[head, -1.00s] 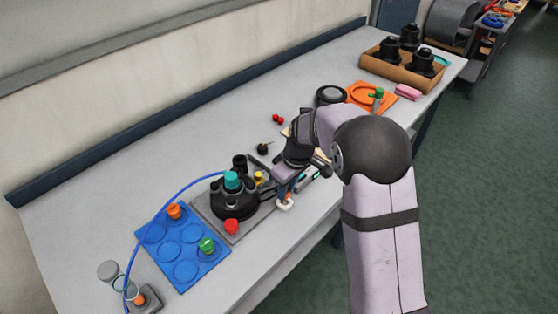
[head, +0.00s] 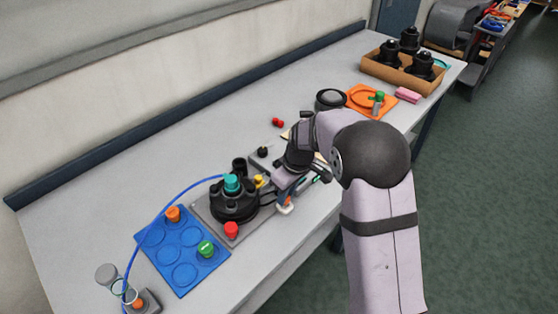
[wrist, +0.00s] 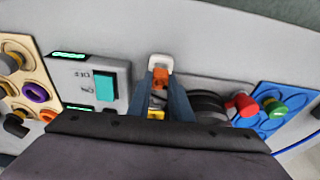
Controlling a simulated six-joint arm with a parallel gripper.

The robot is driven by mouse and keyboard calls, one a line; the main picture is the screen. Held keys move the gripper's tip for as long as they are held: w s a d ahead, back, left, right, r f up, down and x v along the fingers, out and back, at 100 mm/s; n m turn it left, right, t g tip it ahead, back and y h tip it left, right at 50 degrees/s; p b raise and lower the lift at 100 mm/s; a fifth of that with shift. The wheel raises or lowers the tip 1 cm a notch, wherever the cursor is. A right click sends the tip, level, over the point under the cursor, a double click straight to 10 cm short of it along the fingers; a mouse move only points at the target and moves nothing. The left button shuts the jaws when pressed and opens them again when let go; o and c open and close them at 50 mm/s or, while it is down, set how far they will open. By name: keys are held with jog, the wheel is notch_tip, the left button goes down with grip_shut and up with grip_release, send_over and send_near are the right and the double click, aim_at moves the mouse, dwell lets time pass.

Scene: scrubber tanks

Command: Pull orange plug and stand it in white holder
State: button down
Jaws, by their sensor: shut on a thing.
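My gripper (wrist: 161,84) is shut on a small orange plug (wrist: 160,76), which shows between the blue-grey fingertips in the wrist view. A white holder (wrist: 160,62) with a rounded outline is just beyond the plug. In the head view my gripper (head: 288,194) points down at the table's front edge, and the white holder (head: 285,210) shows right below the fingertips. The plug looks at or just over the holder; I cannot tell whether it is seated. Its lower part is hidden.
A black tank (head: 234,206) with teal, red and yellow caps stands left of my gripper. A blue tray (head: 166,258) holds an orange and a green cap. A device with a teal switch (wrist: 105,86) is close beside the fingers. A blue hose (head: 151,222) arches across the left.

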jog(key=shift+f, duration=0.15)
jog(key=shift+f+b, duration=0.75)
jog(key=shift+f, duration=0.15)
jog(key=c, duration=1)
grip_release()
jog(key=shift+c, duration=0.2)
jog(key=shift+r, duration=0.15)
notch_tip(320, 180, up, 8)
jog(key=p, duration=0.6)
jog(key=shift+r+p, duration=0.15)
jog(key=shift+p, duration=0.15)
